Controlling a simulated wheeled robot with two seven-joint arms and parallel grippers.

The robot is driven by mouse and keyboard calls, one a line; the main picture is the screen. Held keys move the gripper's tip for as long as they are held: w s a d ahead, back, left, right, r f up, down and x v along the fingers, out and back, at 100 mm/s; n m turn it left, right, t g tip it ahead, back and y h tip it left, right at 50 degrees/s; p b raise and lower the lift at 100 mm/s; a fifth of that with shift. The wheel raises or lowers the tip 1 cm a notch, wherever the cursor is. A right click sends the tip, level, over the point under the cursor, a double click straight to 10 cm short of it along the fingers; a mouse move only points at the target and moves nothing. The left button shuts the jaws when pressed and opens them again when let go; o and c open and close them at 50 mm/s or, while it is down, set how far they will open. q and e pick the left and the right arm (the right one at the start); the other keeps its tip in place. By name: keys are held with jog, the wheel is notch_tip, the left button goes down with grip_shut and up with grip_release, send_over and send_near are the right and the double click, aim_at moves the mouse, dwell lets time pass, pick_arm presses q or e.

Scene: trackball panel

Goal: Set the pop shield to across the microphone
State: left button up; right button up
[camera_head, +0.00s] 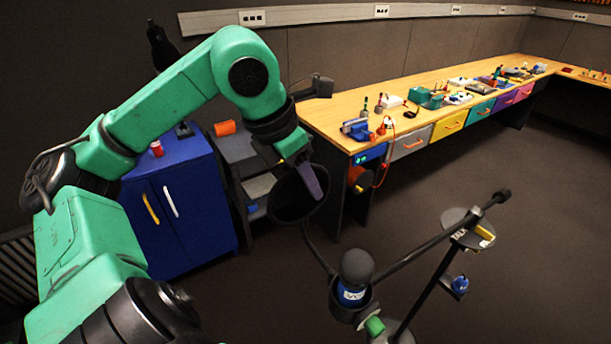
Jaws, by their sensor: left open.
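The microphone (354,272) has a dark round head and a blue band. It stands upright in a dark holder at the lower middle. The pop shield (284,203) looks like a dark round disc on a thin bent arm (318,250). It is up and to the left of the microphone, off to its side. My left gripper (310,182) reaches down from above and overlaps the disc in the picture, with its greyish-purple finger in front. It is open. I cannot tell whether it touches the shield. My right gripper is not in view.
A dark boom (425,245) runs up right from the microphone, past a round plate (470,228) marked TALK. A green knob (374,326) sits below the microphone. A blue cabinet (190,215) and a long wooden workbench (345,105) stand behind. Floor at right is clear.

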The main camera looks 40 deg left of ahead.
pick_arm(q)
grip_shut()
jog(key=shift+r, duration=0.1)
dwell(1.2)
